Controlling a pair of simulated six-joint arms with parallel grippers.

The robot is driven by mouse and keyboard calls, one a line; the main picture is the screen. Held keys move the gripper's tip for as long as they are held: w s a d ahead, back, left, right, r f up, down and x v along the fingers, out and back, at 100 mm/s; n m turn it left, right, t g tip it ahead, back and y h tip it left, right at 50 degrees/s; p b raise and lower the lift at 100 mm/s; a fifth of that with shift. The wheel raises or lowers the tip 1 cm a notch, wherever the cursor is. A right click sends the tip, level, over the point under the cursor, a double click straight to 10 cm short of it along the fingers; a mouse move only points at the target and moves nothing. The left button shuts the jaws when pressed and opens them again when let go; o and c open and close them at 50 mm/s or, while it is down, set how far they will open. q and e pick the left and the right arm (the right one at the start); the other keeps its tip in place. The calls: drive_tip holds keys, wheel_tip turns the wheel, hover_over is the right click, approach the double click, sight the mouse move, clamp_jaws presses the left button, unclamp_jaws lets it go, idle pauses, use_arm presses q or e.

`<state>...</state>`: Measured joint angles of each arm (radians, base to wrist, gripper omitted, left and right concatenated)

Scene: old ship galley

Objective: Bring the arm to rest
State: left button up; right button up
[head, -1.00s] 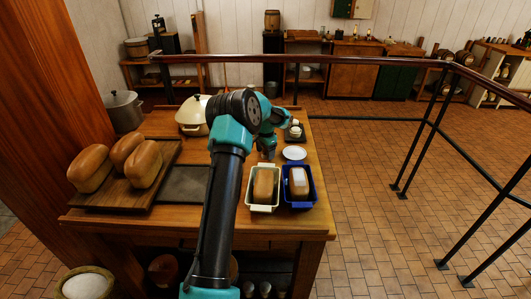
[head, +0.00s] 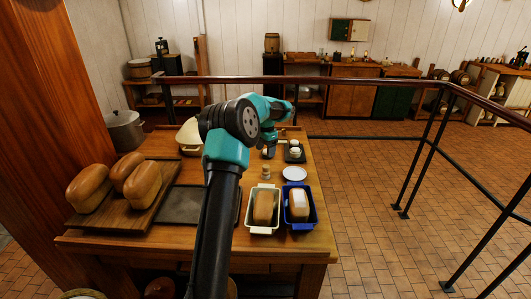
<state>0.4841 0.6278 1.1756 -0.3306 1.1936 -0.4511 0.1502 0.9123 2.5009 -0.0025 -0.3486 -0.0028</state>
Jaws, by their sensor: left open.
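My left arm reaches across the wooden table (head: 120,238) from the front. Its left gripper (head: 267,152) is small in the picture, pointing down over the far part of the table; it is open. I see nothing held in it. A small shaker-like item (head: 265,173) stands on the table on the near side of the gripper. My right gripper is not in view.
A cream tin (head: 250,228) and a blue tin (head: 314,212) each hold a loaf. Behind them are a white plate (head: 294,174) and a dark tray (head: 301,158). Several loaves lie on a board (head: 98,221) at left. A cream pot (head: 187,137) is partly hidden. A railing (head: 330,81) runs behind.

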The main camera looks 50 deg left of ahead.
sight(265, 173)
use_arm(q)
drive_tip(key=shift+f, duration=0.1)
idle(0.3)
wheel_tip(265, 173, down, 12)
drive_tip(key=shift+f, duration=0.1)
idle(0.6)
wheel_tip(265, 173, up, 12)
drive_tip(key=shift+r, duration=0.1)
wheel_tip(265, 173, down, 13)
drive_tip(key=shift+r, duration=0.2)
wheel_tip(265, 173, up, 11)
drive_tip(key=shift+r, duration=0.1)
drive_tip(key=shift+w+d, duration=0.15)
drive_tip(key=shift+d, duration=0.75)
